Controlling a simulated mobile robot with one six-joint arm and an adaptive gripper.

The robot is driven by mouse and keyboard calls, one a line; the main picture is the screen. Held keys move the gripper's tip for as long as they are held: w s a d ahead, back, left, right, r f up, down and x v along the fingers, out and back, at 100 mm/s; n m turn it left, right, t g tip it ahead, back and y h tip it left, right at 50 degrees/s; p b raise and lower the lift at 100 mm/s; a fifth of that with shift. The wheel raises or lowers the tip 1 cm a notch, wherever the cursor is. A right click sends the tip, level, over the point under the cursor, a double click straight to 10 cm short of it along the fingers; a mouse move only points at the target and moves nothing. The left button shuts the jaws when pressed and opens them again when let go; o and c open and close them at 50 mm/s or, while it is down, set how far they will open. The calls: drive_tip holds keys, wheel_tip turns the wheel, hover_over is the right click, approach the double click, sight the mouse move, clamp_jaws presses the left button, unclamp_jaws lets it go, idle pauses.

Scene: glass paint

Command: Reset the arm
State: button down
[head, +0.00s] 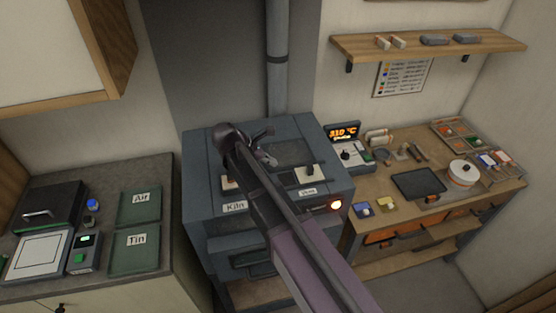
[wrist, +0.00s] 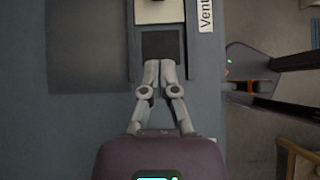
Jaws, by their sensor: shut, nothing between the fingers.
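My gripper (wrist: 159,64) is shut and empty in the wrist view, with its fingertips together. It is over the blue-grey top of the kiln, near a dark square and a pale block beside the "Vent" label (wrist: 206,18). In the head view my gripper (head: 270,146) hangs over the kiln (head: 202,163), and my arm crosses the kiln front from the lower right. I cannot tell from these views whether the fingertips touch the kiln top.
A lit display (head: 343,132) reads about 310 °C. A wooden workbench (head: 377,226) on the right holds a dark tray (head: 419,184), a white pot (head: 463,172) and small items. Green trays marked Air (head: 140,211) and Tin (head: 135,257) lie on the left counter. A shelf (head: 440,52) hangs above.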

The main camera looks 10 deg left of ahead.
drive_tip(key=shift+s+a+r, duration=0.15)
drive_tip(key=shift+a+r, duration=0.1)
drive_tip(key=shift+r, duration=0.05)
idle(0.5)
drive_tip(key=d+f+m+g+y, duration=0.1)
drive_tip(key=d+m, duration=0.2)
drive_tip(key=d, duration=0.2)
drive_tip(key=d+f+m+y, duration=0.1)
drive_tip(key=d+m, duration=0.2)
drive_tip(key=d, duration=0.3)
drive_tip(key=d+f+m+g+y, duration=0.1)
drive_tip(key=d+m, duration=0.2)
drive_tip(key=d, duration=0.2)
drive_tip(key=shift+s+d+f+g, duration=0.25)
drive_tip(key=shift+s+f+g, duration=0.05)
drive_tip(key=shift+s+f, duration=0.05)
drive_tip(key=s+d+f+m+y, duration=0.1)
drive_tip(key=s+d+m+y, duration=0.2)
drive_tip(key=d+m, duration=0.45)
drive_tip(key=s+d+f+m+y, duration=0.1)
drive_tip(key=s+d+m+y, duration=0.15)
drive_tip(key=d+m, duration=0.45)
drive_tip(key=s+f+g+b, duration=0.1)
drive_tip(key=s+f+b, duration=0.2)
drive_tip(key=f+b, duration=1.6)
drive_tip(key=shift+d+f+n+b, duration=0.25)
drive_tip(key=shift+f+n+b, duration=0.1)
drive_tip(key=shift+f+b, duration=0.05)
